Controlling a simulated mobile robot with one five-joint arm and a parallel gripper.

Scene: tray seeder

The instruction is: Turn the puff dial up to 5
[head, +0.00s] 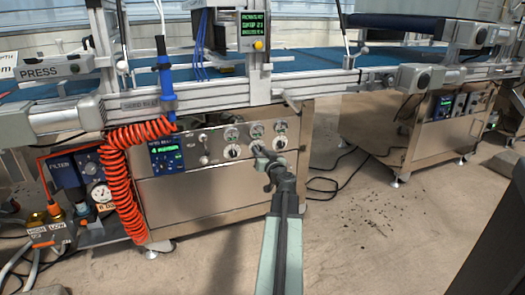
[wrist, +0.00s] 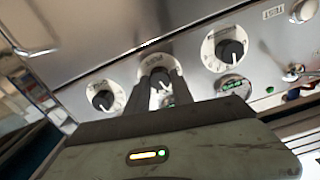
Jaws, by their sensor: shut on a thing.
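Three round white dials with black knobs sit in a row on the steel front panel (head: 215,188). In the wrist view the middle dial (wrist: 153,63) is between the fingers of my gripper (wrist: 163,85), which is shut on its knob. Its label is too small to read surely, and my fingers hide part of its face. The other two dials, one at left (wrist: 102,97) and one at right (wrist: 228,48), are untouched. In the head view my gripper (head: 264,158) reaches the panel at the middle dial. The dial's number setting cannot be read.
A blue display (head: 165,155) with green text, seemingly starting with a 4, sits left of the dials. An orange coiled hose (head: 118,185) hangs further left. A rail (head: 200,103) runs above the panel. The floor (head: 350,240) to the right is clear except for cables and specks.

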